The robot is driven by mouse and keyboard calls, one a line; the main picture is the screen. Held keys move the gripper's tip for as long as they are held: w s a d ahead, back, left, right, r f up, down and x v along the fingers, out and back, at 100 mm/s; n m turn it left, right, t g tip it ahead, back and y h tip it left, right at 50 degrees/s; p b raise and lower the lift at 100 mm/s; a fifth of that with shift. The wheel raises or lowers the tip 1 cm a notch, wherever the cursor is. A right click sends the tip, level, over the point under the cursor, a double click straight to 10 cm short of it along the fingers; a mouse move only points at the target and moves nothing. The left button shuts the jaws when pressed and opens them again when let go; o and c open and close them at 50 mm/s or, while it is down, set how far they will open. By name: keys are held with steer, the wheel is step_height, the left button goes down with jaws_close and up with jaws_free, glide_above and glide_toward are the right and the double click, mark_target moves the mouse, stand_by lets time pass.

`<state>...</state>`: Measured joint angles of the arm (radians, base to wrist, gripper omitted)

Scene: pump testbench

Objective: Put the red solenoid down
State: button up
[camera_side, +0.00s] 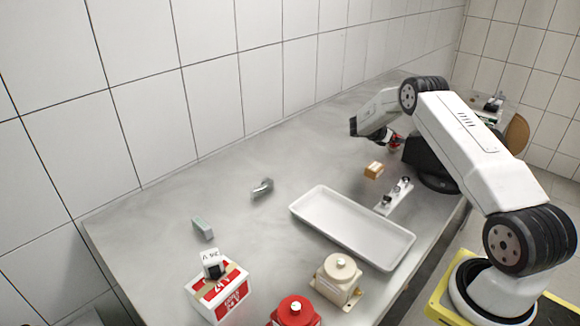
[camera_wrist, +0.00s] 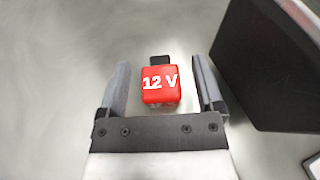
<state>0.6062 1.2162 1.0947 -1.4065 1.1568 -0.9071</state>
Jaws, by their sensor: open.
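The red solenoid (camera_wrist: 160,87) is a red cube marked "12 V" with a black part at its far end. It lies between the two fingers of my gripper (camera_wrist: 162,72) in the wrist view, with a gap visible on each side. My gripper is open. In the side view my gripper (camera_side: 386,136) is low over the far part of the table, and a bit of red (camera_side: 393,147) shows beside it. The solenoid is mostly hidden there, and whether it rests flat on the table is hard to tell.
A black block (camera_wrist: 265,65) stands close to the right finger. A small cardboard box (camera_side: 374,170), a white holder with black parts (camera_side: 394,196) and a white tray (camera_side: 352,228) lie nearer the camera. A labelled box (camera_side: 220,295) and pumps stand in front. The table's left-middle is mostly clear.

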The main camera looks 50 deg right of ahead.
steer(key=v, duration=1.2)
steer(key=shift+r, duration=0.1)
stand_by(0.4)
steer(key=s+a+m+t+y, duration=0.2)
steer(key=s+a+m+y, duration=0.2)
steer(key=a, duration=0.8)
steer(key=s+a+r+m+t+y, duration=0.1)
steer(key=s+a+m+t+y, duration=0.2)
steer(key=s+a, duration=0.4)
steer(key=s+a+r+m+t+y, duration=0.1)
steer(key=s+a+m+t+y, duration=0.2)
steer(key=a, duration=1.5)
steer(key=s+m+y, duration=0.2)
steer(key=s+m, duration=0.1)
steer(key=shift+s+a+y, duration=0.3)
steer(key=shift+s+a, duration=0.05)
steer(key=shift+a, duration=0.05)
steer(key=shift+r, duration=0.1)
